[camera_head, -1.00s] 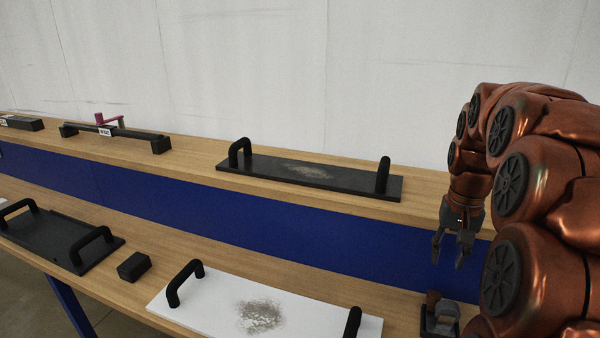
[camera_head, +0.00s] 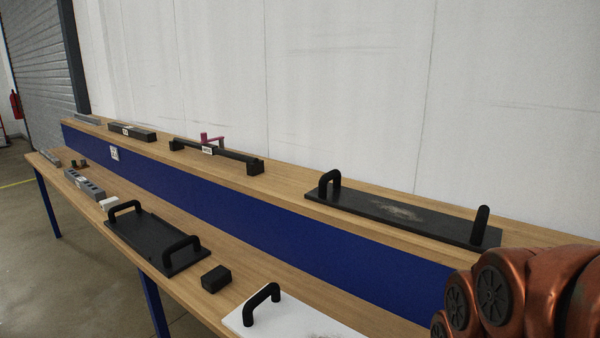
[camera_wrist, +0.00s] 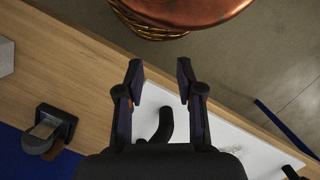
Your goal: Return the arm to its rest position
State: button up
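My copper-coloured arm (camera_head: 515,295) shows at the lower right of the head view, partly cut off by the frame edge. My gripper is out of the head view. In the wrist view my gripper (camera_wrist: 160,82) points down over the bench, its two dark fingers apart and nothing between the tips. Beyond and below it lies a white plate (camera_wrist: 228,135) with black handles. One black handle (camera_wrist: 162,125) shows between the fingers, apart from the tips as far as I can tell.
The wooden bench has an upper shelf (camera_head: 285,182) with a black handled plate (camera_head: 400,213). On the lower level are a black handled tray (camera_head: 150,238), a black block (camera_head: 215,279) and the white plate (camera_head: 290,318). A dark fixture (camera_wrist: 48,130) stands left in the wrist view.

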jog(key=s+a+f+n, duration=0.1)
jog(key=s+a+f, duration=0.1)
jog(key=s, duration=0.2)
jog(key=s+p+v, duration=0.2)
jog(key=p+v, duration=1.4)
jog(key=v, duration=0.1)
jog(key=shift+s+r+t, duration=0.25)
jog(key=shift+r+t, duration=0.15)
jog(key=shift+r, duration=0.15)
jog(key=shift+d, duration=0.1)
